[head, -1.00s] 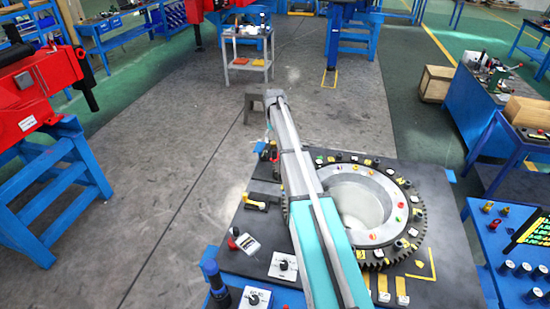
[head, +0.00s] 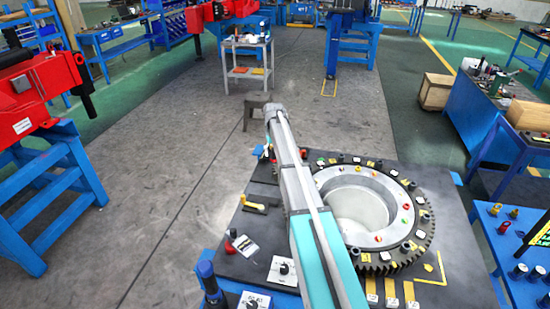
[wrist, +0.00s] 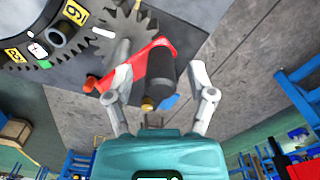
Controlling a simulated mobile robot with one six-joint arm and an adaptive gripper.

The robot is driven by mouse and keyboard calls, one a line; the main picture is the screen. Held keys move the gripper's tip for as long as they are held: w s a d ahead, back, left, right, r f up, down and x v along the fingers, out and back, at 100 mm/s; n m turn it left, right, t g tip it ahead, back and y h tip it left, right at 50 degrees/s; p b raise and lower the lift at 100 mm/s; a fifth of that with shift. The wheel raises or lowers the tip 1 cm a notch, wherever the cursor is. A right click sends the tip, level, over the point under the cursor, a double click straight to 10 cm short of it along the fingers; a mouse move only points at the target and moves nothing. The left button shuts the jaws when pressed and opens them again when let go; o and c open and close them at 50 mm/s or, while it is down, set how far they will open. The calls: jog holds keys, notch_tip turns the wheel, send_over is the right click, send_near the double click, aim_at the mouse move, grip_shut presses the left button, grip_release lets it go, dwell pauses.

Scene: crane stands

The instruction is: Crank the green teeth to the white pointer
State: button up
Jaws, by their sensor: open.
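In the wrist view a red crank arm (wrist: 146,68) with a black handle (wrist: 160,70) sits beside a grey pinion gear (wrist: 127,32). My gripper (wrist: 157,78) is open, with one finger on each side of the black handle. I cannot tell whether either finger touches it. The large toothed ring (wrist: 68,50) is at the upper left and bears a green mark (wrist: 45,64). A short white bar (wrist: 103,32), perhaps the pointer, lies between ring and pinion.
The ring is on a dark table top (head: 450,275) with small knobs and labels. A yellow-and-black piece (head: 254,205) and a white dial box (head: 282,270) are left of my arm. A blue bench (head: 510,250) is close at right. Grey floor (head: 170,190) is clear at left.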

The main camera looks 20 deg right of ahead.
jog(key=shift+f+b, duration=0.3)
jog(key=shift+f, duration=0.2)
grip_shut()
jog(key=shift+d, duration=0.2)
jog(key=shift+a, duration=0.15)
